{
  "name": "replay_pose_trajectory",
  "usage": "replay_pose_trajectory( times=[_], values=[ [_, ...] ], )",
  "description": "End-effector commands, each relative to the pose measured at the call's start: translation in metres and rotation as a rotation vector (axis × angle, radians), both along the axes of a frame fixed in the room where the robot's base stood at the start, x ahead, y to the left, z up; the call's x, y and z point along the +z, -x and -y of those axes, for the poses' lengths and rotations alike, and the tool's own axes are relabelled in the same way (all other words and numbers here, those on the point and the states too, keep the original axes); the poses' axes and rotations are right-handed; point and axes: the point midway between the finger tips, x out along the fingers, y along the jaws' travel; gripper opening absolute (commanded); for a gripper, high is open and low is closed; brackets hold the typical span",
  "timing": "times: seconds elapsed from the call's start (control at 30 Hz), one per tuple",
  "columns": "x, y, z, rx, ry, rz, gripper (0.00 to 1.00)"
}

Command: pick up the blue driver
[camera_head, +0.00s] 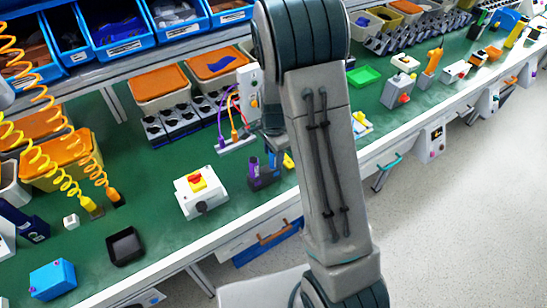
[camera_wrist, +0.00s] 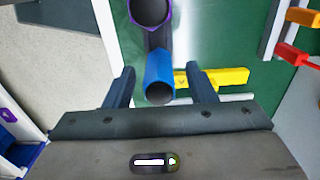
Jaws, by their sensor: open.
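The blue driver (camera_wrist: 160,72) shows in the wrist view as a blue cylinder with a dark round end, between my two fingers. My gripper (camera_wrist: 163,78) is open, with a gap visible on each side of the driver. A purple-rimmed dark round tool (camera_wrist: 151,12) is just beyond it, and a yellow tool (camera_wrist: 225,77) lies to the right, partly behind the right finger. In the head view the purple driver (camera_head: 253,167) stands in a dark holder (camera_head: 263,182) beside my gripper. My arm hides part of this area, and the blue driver is hard to make out there.
A white box with a red and yellow switch (camera_head: 201,190) stands left of the holder. A black tray (camera_head: 125,246) and a blue box (camera_head: 52,279) are at the front left. Orange-lidded bins (camera_head: 158,86) stand behind. Green bench surface is free between them.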

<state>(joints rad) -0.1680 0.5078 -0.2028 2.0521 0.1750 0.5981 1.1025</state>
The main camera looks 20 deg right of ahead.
Motion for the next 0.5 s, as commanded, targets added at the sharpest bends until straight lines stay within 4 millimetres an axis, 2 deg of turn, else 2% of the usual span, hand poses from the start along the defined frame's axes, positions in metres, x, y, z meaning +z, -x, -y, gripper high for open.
replay_pose_trajectory(
  times=[0.13,0.4,0.5],
  values=[
    [-0.014,0.0,0.0,0.0,0.0,-0.001,0.51],
    [-0.016,0.0,0.0,0.001,0.0,0.001,0.51],
    [-0.016,0.0,0.0,0.001,0.0,0.001,0.23]
  ],
)
